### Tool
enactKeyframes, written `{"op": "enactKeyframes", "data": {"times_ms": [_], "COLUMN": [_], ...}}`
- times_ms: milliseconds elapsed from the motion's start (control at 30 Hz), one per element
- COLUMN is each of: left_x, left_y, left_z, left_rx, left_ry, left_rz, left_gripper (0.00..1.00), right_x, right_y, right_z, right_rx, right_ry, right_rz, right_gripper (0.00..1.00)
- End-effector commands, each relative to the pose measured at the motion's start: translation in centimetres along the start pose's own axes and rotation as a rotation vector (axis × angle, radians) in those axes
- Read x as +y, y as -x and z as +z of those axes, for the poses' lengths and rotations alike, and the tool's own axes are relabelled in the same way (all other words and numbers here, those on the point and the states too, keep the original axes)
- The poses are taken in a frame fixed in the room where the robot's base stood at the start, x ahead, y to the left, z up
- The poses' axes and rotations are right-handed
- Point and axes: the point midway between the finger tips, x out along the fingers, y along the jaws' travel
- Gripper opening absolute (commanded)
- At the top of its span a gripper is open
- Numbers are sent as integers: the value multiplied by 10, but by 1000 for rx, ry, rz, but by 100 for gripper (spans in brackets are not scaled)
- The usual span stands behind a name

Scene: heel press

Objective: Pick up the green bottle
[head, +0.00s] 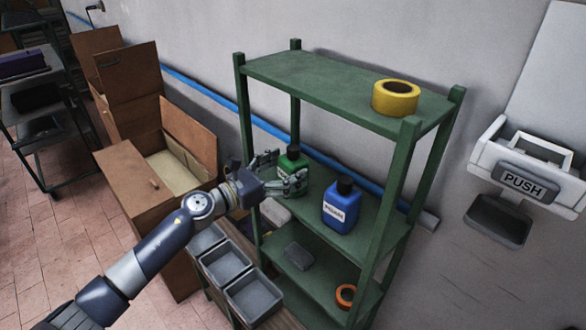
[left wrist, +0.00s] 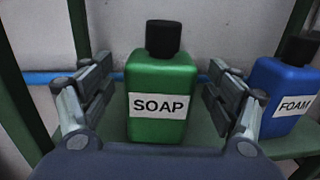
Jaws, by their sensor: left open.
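The green bottle (head: 292,164) with a black cap stands upright on the middle shelf of the green rack. In the left wrist view the green bottle (left wrist: 161,92) carries a white label reading SOAP. My left gripper (head: 284,174) is open at the rack, with its fingers around the bottle. In the left wrist view my left gripper (left wrist: 160,105) has one finger on each side of the bottle, with gaps visible between the fingers and the bottle. The bottle's lower edge is partly hidden by the gripper body. My right gripper is not in view.
A blue bottle (head: 341,206) labelled FOAM in the left wrist view (left wrist: 284,97) stands right of the green one. The green rack (head: 320,80) has posts close by and a yellow tape roll (head: 396,97) on top. Grey bins (head: 254,297) and cardboard boxes (head: 130,180) are at the left.

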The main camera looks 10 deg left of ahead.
Motion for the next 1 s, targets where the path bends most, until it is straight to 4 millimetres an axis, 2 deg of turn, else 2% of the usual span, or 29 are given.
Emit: {"op": "enactKeyframes", "data": {"times_ms": [100, 200, 467, 700, 1000], "left_x": [0, 0, 0, 0, 0], "left_y": [-15, -21, -22, -22, -22], "left_z": [2, 1, 0, 0, 2], "left_rx": [-1, -1, 1, 0, -3], "left_ry": [2, 0, -1, 0, -1], "left_rz": [1, -1, 0, 0, 1], "left_gripper": [82, 82, 82, 30, 29], "right_x": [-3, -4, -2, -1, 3], "right_y": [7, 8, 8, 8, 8], "right_z": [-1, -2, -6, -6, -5], "right_rx": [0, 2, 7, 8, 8], "right_ry": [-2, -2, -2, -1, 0], "right_rz": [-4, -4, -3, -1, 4], "right_gripper": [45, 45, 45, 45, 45]}}
